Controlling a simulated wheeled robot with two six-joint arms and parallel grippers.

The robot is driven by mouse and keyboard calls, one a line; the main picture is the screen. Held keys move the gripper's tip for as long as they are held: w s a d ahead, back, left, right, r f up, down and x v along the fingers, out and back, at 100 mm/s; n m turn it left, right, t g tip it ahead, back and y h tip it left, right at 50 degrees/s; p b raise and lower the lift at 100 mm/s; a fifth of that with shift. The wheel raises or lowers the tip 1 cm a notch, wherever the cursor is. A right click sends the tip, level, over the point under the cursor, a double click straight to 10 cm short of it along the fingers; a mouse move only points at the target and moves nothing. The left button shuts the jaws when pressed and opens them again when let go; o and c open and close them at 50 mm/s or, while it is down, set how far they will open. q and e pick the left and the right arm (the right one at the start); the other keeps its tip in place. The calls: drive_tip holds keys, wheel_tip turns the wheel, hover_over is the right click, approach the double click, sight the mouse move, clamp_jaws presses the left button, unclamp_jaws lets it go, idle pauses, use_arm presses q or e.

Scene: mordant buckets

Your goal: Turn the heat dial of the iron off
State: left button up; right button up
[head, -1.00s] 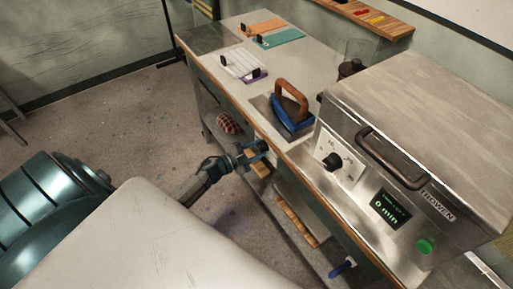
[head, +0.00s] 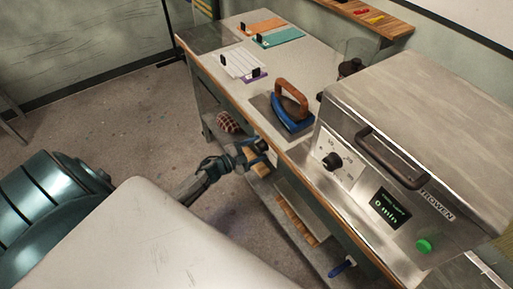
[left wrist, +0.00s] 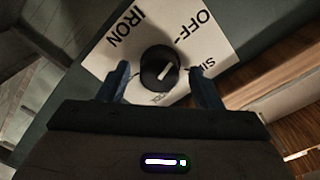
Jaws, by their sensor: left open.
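The iron's heat dial is a round black knob (left wrist: 159,69) with a white pointer line, on a white plate (left wrist: 170,28) in the left wrist view. The plate reads IRON and OFF, plus a partly hidden word starting "SIL". The pointer slants to the upper right of that picture. My left gripper (left wrist: 160,75) is open, its fingers on either side of the knob; I cannot tell whether they touch it. In the head view my left gripper (head: 258,151) is at the table's front side, and this dial is hidden. The blue iron (head: 292,115) with a brown handle stands on the table. My right gripper is not in view.
A metal box marked TROWEN (head: 420,110) stands on the table at right, with its own black dial (head: 332,161) and a green button (head: 424,245). Coloured cards (head: 262,25) lie at the far end. A lower shelf (head: 295,215) holds items below the gripper.

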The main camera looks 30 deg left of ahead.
use_arm(q)
drive_tip(key=b+v, duration=0.2)
drive_tip(key=v, duration=0.8)
drive_tip(key=shift+s+b, duration=0.3)
drive_tip(key=shift+b, duration=0.05)
drive_tip(key=shift+a, duration=0.1)
